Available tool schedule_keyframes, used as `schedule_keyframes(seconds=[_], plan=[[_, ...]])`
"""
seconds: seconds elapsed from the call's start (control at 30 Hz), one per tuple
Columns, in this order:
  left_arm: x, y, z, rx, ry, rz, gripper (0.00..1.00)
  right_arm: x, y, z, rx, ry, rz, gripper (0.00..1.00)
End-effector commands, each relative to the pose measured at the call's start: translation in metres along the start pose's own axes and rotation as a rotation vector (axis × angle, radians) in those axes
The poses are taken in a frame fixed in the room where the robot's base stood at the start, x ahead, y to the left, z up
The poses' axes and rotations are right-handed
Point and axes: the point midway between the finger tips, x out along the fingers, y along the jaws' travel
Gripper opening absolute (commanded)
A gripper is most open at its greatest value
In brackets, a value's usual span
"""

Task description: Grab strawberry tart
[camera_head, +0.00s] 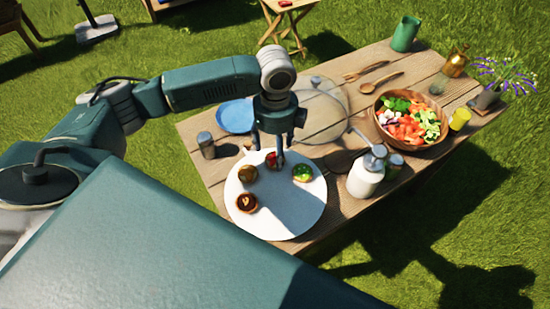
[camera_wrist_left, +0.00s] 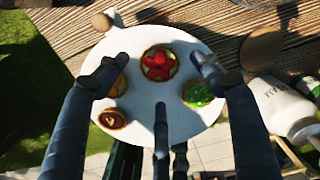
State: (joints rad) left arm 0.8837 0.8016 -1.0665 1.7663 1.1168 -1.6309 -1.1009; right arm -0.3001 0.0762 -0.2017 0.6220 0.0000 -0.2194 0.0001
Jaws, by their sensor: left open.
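The strawberry tart (camera_wrist_left: 158,63) has a red top and sits on a round white board. In the left wrist view it shows whole between my open fingers. In the head view the tart (camera_head: 272,159) is partly hidden by my left gripper (camera_head: 268,153), which is above it, pointing down, open and empty. I cannot tell whether a finger touches the tart. The white board (camera_head: 290,215) also bears a green-topped tart (camera_head: 302,172), a golden tart (camera_head: 248,174) and a dark brown tart (camera_head: 247,203). My right gripper is in neither view.
A wooden salad bowl (camera_head: 440,142), a white dispenser bottle (camera_head: 366,176), a glass dome (camera_head: 318,118), a blue plate (camera_head: 236,117) and a small jar (camera_head: 206,145) stand around the board on the wooden table (camera_head: 358,88). The front of the board is bare.

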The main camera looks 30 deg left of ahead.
Motion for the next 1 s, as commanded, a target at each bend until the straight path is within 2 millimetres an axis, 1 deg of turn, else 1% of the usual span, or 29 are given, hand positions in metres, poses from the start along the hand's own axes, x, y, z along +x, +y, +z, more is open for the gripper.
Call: schedule_keyframes(seconds=[0.03,0.1,0.23,0.33,0.53,0.6,0.67,0.7,0.77,0.8,1.0], plan=[[0.006,0.002,0.001,-0.001,0.000,0.005,0.67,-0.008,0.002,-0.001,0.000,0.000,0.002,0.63],[0.017,0.002,0.002,-0.002,0.000,0.006,0.67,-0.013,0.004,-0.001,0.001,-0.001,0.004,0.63],[0.034,0.001,0.002,0.000,0.000,0.003,0.67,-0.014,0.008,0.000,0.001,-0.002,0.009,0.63],[0.039,0.001,0.002,0.001,-0.001,0.001,0.67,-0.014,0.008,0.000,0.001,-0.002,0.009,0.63],[0.040,0.001,0.002,0.001,-0.001,0.000,0.67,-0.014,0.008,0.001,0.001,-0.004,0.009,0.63],[0.040,0.001,0.002,0.001,-0.001,0.000,0.53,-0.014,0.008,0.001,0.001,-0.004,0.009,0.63],[0.040,0.001,0.002,0.001,-0.001,0.000,0.41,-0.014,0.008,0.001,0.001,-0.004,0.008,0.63],[0.039,0.001,0.002,0.001,-0.001,0.000,0.33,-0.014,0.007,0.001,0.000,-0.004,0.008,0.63],[0.039,0.001,0.002,0.001,-0.001,0.000,0.21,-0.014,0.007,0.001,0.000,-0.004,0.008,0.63],[0.039,0.001,0.002,0.001,-0.001,0.000,0.19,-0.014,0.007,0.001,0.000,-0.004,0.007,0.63],[0.039,0.000,0.002,0.000,-0.001,0.000,0.18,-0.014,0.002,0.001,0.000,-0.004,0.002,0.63]])
